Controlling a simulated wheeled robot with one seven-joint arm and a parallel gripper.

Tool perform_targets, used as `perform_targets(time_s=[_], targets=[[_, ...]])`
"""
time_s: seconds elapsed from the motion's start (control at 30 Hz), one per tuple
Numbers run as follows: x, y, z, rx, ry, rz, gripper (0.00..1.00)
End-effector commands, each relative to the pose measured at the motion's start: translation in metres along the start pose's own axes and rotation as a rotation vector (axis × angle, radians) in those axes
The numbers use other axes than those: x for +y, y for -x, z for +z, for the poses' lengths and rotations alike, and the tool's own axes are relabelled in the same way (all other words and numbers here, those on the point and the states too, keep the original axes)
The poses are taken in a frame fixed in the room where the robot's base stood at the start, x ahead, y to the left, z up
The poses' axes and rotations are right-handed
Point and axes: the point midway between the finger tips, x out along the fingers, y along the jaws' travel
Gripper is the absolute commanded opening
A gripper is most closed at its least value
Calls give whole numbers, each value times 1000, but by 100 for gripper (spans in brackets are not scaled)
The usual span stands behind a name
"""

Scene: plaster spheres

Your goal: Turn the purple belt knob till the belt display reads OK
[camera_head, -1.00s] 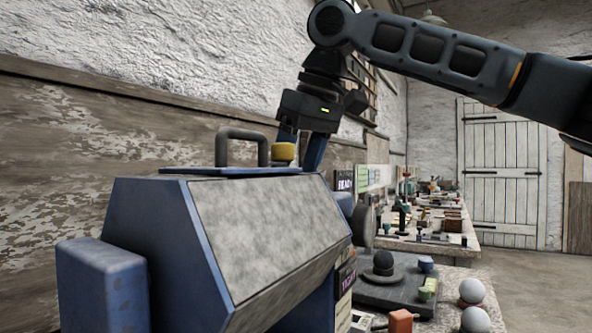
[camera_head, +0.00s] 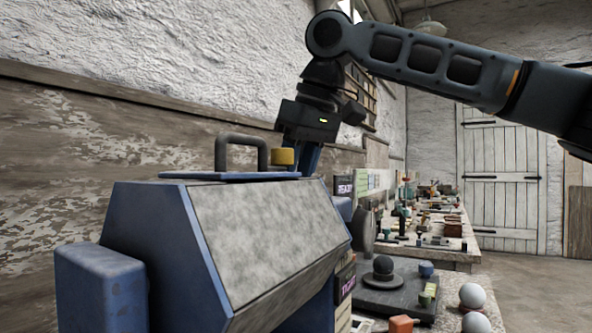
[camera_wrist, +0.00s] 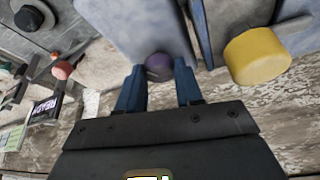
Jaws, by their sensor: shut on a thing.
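The purple belt knob (camera_wrist: 158,64) shows in the wrist view between the two blue fingers of my gripper (camera_wrist: 158,78), which is shut on it. In the head view my gripper's fingers (camera_head: 308,157) reach down behind the blue machine (camera_head: 150,225), whose body hides the fingertips and the purple knob. A small dark display (camera_head: 348,283) on the machine's right side shows purple text that looks like TIGHT. Another display (camera_head: 345,188) above it reads READY.
A yellow knob (camera_head: 283,157) stands on the machine's top beside my fingers; it also shows in the wrist view (camera_wrist: 258,55). A dark handle (camera_head: 241,143) rises left of it. Grey spheres (camera_head: 472,295) and a red block (camera_head: 400,325) are on the bench at right.

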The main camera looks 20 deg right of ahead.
Motion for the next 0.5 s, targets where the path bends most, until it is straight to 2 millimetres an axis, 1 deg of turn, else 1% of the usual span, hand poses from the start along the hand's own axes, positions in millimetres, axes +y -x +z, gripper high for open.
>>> perform_targets(time_s=[0.27, 0.5], targets=[[0, 2, -1, -1, 31, -18, 5], [1, 6, -2, -3, 144, -68, 5]])
